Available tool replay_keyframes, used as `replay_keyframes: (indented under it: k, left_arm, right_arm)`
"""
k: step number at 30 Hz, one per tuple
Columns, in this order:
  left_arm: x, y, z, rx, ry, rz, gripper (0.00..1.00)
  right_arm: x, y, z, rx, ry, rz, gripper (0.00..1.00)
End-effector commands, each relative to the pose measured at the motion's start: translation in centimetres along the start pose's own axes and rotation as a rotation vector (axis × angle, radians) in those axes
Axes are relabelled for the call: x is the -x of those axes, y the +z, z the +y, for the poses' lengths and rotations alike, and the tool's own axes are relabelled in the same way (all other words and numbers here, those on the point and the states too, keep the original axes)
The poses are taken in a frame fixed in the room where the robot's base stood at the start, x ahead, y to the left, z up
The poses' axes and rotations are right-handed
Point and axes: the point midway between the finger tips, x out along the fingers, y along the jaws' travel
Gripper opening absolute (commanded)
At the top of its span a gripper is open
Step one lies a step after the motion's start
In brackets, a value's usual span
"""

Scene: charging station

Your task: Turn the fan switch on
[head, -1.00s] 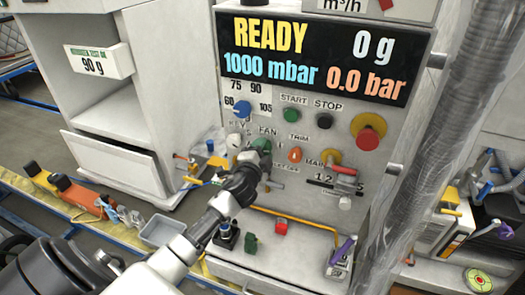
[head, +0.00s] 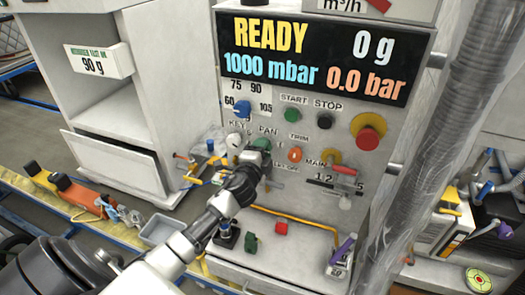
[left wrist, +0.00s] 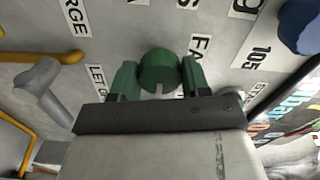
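The fan switch is a green round knob (head: 262,145) under the FAN label on the grey control panel (head: 345,125). In the left wrist view the knob (left wrist: 158,68) has a pale notch at its lower edge. My left gripper (head: 256,162) is at the knob in the head view and covers its lower part. In the left wrist view, its two fingers (left wrist: 160,84) stand on either side of the knob, with no clear gap, and seem closed on it. My right gripper is not in view.
A white knob (head: 234,140) is left of the fan switch, an orange one (head: 295,155) right. A blue knob (head: 242,108), green start button (head: 292,115) and red button (head: 368,138) are also near. A yellow rail (head: 300,216) runs below.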

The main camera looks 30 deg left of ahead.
Motion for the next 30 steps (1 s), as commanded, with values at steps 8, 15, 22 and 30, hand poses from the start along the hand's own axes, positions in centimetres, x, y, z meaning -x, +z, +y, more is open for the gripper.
replay_keyframes:
  k: [8, 15, 22, 30]
  left_arm:
    - [0.0, 0.0, 0.1, -0.001, 0.001, 0.000, 0.71]
    - [0.4, 0.0, 0.1, -0.001, 0.001, 0.000, 0.71]
    - [3.4, 0.0, 0.3, -0.002, 0.002, 0.002, 0.71]
    - [8.3, 0.0, 0.3, -0.002, 0.002, 0.001, 0.71]
  right_arm:
    - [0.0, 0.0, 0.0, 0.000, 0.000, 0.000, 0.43]
    - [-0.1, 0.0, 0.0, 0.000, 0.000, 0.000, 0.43]
    - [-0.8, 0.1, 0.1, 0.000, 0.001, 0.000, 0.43]
    - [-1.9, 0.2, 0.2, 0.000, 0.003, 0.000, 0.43]
